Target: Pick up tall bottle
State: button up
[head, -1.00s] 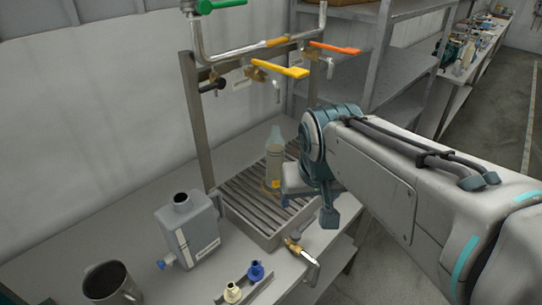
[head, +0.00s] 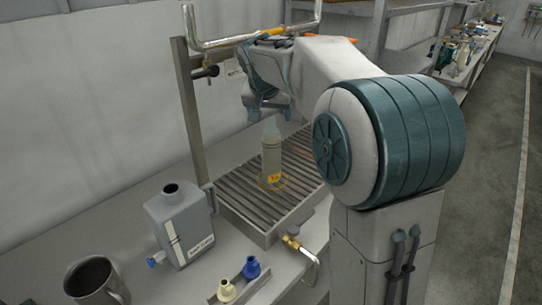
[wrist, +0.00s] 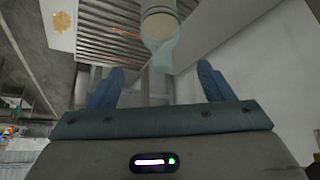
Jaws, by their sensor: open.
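The tall bottle (head: 271,158) is pale and translucent with a narrow upper part and a yellow mark low on its side. It stands upright on the slatted metal tray (head: 237,203) on the bench. My gripper (head: 268,110) is open and empty, above and behind the bottle in the head view. In the wrist view the gripper (wrist: 158,85) shows two blue fingers spread apart. The bottle (wrist: 160,28) shows there beyond the fingertips, its narrow end toward the gap between them. No finger appears to touch it.
A grey jerrycan (head: 180,222) and a metal mug (head: 95,282) stand left of the tray. A brass valve (head: 292,241) and blue and cream fittings (head: 251,268) are at the front. A pipe frame (head: 190,110) rises behind the tray.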

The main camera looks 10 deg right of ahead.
aim_at(272, 129)
jog(key=p+x, duration=0.1)
jog(key=x, duration=0.8)
jog(key=shift+w+f+p, duration=0.15)
jog(key=shift+f+p, duration=0.1)
jog(key=shift+p, duration=0.15)
grip_shut()
